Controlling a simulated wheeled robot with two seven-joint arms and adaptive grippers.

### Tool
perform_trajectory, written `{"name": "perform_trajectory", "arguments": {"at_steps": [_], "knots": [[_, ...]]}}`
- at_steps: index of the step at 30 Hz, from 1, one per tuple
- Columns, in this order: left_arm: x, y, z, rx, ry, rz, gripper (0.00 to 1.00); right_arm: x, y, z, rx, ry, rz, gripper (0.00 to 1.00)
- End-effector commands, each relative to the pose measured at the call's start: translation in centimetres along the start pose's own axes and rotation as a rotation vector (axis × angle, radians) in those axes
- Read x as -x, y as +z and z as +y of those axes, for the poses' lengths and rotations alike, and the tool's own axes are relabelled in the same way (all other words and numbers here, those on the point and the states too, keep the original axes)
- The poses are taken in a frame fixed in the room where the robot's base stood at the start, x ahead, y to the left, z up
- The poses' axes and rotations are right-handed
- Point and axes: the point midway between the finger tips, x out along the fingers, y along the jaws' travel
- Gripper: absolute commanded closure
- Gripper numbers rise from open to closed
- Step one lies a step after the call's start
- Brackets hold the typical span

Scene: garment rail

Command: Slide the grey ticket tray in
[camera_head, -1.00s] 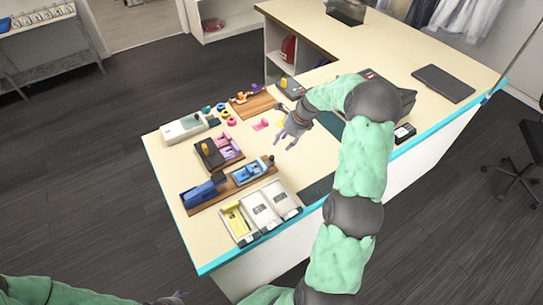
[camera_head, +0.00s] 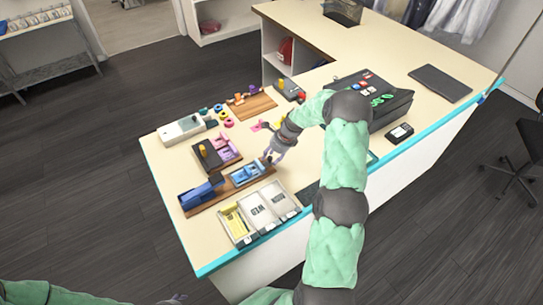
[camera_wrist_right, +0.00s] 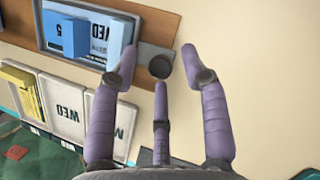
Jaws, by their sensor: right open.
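The grey ticket tray (camera_head: 246,174) holds light blue pieces and sits on a brown wooden board (camera_head: 225,188), beside a dark blue block (camera_head: 200,193). In the right wrist view the tray (camera_wrist_right: 96,62) shows at upper left, with a card marked WED and a blue block on it. A dark round knob (camera_wrist_right: 160,67) stands at its right end. My right gripper (camera_head: 268,160) is open over that end; in the wrist view its fingers (camera_wrist_right: 158,62) are spread either side of the knob, and I cannot tell if they touch it. My left gripper (camera_head: 176,299) barely shows at the bottom edge.
A white tray with WED cards and a yellow piece (camera_head: 232,222) lies in front. A black cash register (camera_head: 375,100) stands at right. Bare counter lies right of the knob.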

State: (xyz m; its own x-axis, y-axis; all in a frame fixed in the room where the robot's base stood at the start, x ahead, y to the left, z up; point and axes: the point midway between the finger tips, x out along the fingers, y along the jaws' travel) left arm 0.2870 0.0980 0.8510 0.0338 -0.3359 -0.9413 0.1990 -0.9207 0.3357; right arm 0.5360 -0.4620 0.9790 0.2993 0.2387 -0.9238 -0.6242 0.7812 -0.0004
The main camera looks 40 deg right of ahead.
Motion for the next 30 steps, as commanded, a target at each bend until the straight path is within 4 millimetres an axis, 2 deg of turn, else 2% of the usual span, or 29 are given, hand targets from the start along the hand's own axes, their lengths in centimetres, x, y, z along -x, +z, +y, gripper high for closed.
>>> {"name": "perform_trajectory", "arguments": {"at_steps": [2,7,14,24,30], "knots": [[0.0,0.0,0.0,0.0,0.0,0.0,0.25,0.0,0.0,0.0,0.0,0.0,0.0,0.54],[0.0,0.0,0.0,0.0,0.0,0.0,0.25,0.0,0.0,0.0,0.0,0.0,0.0,0.99],[0.2,0.0,0.1,0.0,0.0,0.0,0.25,0.0,0.3,0.2,0.001,0.0,0.0,1.0],[2.7,0.1,1.0,0.0,0.0,0.0,0.25,-1.4,4.6,4.6,0.004,-0.001,-0.001,1.0],[2.8,0.1,1.0,0.0,0.0,0.0,0.25,-1.8,5.1,5.2,0.001,-0.003,-0.003,1.0]]}}
